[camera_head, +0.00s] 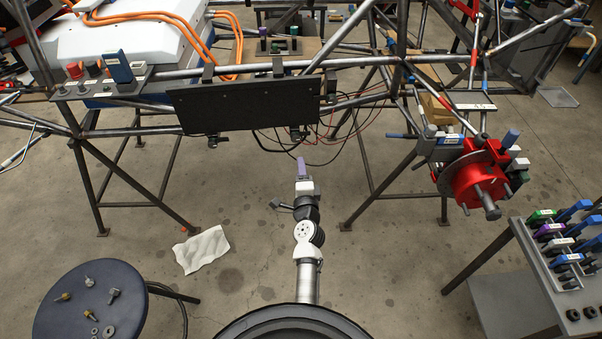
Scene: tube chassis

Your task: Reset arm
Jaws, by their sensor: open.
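My arm reaches forward from the bottom middle of the head view, over bare floor. My gripper (302,168) is at its far end, below the black panel (243,102) in the picture. It is open. A narrow purple part shows at its tip; the gap between the fingers is too small to make out. I see nothing clearly held. The gripper looks apart from the panel and the tube frame.
The tube chassis (190,72) spans the back on dark stands. A red hub (474,180) is at its right. A round stool (75,309) with loose hardware is at lower left, a tool rack (566,262) at right. A white cloth (202,250) lies on the floor.

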